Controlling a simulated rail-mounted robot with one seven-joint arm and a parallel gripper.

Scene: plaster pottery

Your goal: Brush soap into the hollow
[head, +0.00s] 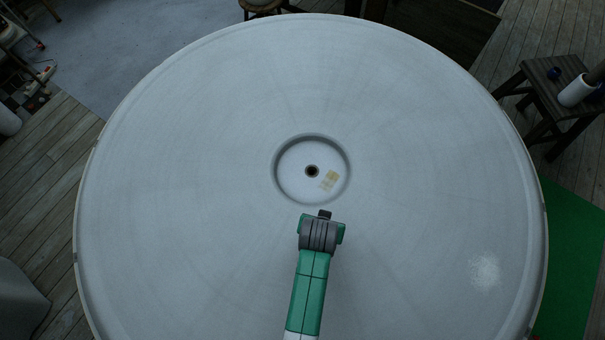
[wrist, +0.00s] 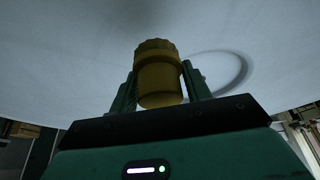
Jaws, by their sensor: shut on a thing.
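A large pale plaster disc (head: 190,160) fills most of the head view. A round hollow (head: 293,186) is sunk in its middle, with a small dark hole (head: 312,171) at the centre. In the head view my green and grey wrist is just below the hollow's near rim and hides the held thing. The hollow's rim also shows in the wrist view (wrist: 243,73).
A whitish spot (head: 485,271) marks the disc at lower right. A dark wooden stool (head: 545,95) with a white roll (head: 576,92) stands beyond the right edge. A green mat (head: 575,255) lies at right. The disc's top is otherwise clear.

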